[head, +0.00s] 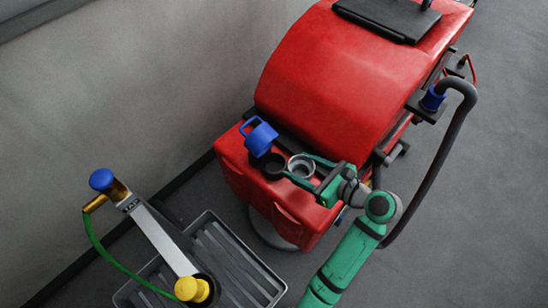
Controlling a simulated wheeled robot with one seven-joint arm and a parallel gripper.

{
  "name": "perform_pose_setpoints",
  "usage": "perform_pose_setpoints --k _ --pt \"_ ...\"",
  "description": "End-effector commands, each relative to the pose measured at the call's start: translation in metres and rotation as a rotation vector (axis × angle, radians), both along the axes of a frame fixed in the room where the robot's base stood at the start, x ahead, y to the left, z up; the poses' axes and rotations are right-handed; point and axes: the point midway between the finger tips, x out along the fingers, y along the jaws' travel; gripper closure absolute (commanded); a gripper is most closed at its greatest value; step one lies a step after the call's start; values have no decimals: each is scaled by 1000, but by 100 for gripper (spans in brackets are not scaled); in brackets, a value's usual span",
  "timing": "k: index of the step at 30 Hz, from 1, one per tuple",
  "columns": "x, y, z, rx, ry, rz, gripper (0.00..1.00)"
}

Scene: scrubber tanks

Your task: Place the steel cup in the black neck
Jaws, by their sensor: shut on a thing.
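The steel cup (301,163) is a grey, round, open-topped piece on the front part of the red machine in view. My gripper (298,168), with green fingers, reaches in from the right and is shut on the cup, one finger on each side. The black neck (267,166) is a dark round opening just left of the cup, below a blue cap with a loop handle (260,137). The cup appears beside the neck, not in it. I cannot tell how high the cup is above the red surface.
The red scrubber machine (340,65) rises behind the neck. A dark hose (460,120) with a blue fitting curves down at the right. At lower left stand a grey tray (262,277) and a post with a blue knob (102,179), a yellow knob and a green hose.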

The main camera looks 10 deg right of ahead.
Motion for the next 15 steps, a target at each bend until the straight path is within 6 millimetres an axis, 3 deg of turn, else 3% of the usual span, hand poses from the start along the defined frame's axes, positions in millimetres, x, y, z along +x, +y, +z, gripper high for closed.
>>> perform_pose_setpoints --k 15 --pt "93 61 0 -2 0 -2 69"
